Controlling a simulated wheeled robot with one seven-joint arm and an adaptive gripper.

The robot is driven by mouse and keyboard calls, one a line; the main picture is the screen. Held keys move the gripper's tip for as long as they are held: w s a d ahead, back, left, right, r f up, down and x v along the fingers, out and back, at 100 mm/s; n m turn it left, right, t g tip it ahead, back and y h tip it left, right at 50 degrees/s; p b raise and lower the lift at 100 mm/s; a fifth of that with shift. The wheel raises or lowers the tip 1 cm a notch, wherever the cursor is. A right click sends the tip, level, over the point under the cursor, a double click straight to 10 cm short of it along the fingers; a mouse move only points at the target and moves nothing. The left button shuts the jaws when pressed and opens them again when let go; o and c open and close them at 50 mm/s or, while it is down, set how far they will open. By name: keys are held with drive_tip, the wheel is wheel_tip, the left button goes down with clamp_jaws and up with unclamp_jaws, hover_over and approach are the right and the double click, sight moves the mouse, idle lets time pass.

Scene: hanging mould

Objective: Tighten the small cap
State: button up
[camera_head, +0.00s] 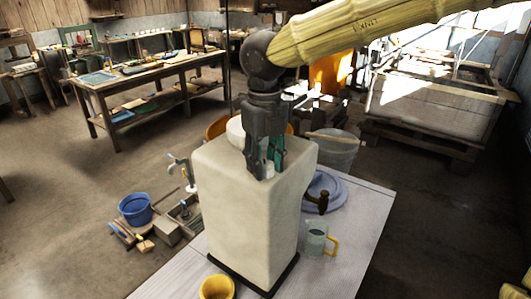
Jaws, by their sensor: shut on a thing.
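A tall off-white block (240,215), which looks like the mould, stands upright on the pale table (345,255). My gripper (264,172) points straight down at the top of the block, near its right front edge. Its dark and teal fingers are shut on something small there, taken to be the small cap. The cap itself is hidden behind the fingers, so its seating and tilt cannot be told.
A glass mug with a yellow handle (316,240) and blue plates (328,186) stand right of the block. A yellow cup (216,287) is at its front. A grey bucket (338,152) is behind; a blue bucket (136,209) and tools are left. The table's front right is clear.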

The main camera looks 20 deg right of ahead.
sight(265, 163)
drive_tip(key=m+p, duration=0.1)
drive_tip(key=m, duration=0.2)
drive_tip(key=shift+r+m+p, duration=0.2)
drive_tip(key=shift+m+p, duration=0.1)
drive_tip(key=shift+p, duration=0.1)
drive_tip(key=m+p, duration=0.1)
drive_tip(key=m, duration=0.3)
drive_tip(key=shift+w, duration=0.1)
drive_tip(key=shift+m, duration=0.3)
drive_tip(key=o, duration=1)
drive_tip(key=shift+d+f, duration=0.1)
drive_tip(key=shift+f, duration=0.05)
drive_tip(key=shift+o, duration=0.2)
wheel_tip(265, 163, up, 12)
